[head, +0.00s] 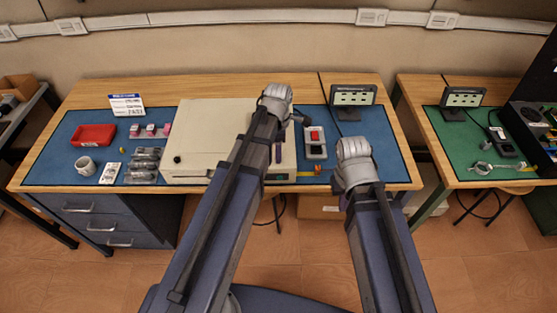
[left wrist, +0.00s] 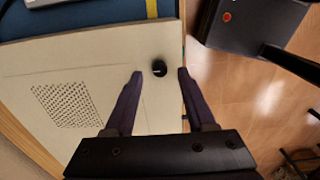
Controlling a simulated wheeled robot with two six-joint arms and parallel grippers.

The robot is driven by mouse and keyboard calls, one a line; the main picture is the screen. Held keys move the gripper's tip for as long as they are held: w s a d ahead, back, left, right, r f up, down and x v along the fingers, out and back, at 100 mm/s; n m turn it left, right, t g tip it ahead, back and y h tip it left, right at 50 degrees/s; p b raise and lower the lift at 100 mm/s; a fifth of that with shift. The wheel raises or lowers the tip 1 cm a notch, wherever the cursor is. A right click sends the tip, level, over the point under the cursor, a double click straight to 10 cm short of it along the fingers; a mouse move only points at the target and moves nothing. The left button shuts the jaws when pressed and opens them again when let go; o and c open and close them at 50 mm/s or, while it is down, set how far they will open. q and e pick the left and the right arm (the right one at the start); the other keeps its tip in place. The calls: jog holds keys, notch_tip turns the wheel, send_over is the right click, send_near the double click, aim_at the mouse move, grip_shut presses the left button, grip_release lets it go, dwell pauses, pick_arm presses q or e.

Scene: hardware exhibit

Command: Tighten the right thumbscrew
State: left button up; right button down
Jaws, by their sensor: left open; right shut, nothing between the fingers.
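In the left wrist view, the right thumbscrew (left wrist: 159,68), a small black knob, stands on the beige case (left wrist: 95,85) near its edge. My left gripper (left wrist: 160,73) is open, with one finger on each side of the knob. Gaps show between knob and fingers; the height difference is hard to judge. In the head view, my left arm hides this knob. Another black thumbscrew (head: 177,159) shows at the case's left front. My right gripper (head: 354,165) is right of the case, shut and empty; its fingers are hidden behind the wrist.
The case lies on a blue mat (head: 62,160). A red tray (head: 94,135), a mug (head: 86,166) and small parts are to its left. A grey device with a red button (head: 315,141) and a small display (head: 352,97) are to its right.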

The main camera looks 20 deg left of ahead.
pick_arm(q)
notch_tip(320, 180, down, 2)
jog(key=shift+f+b, duration=0.1)
jog(key=shift+b, duration=0.5)
jog(key=shift+c, duration=0.2)
grip_shut()
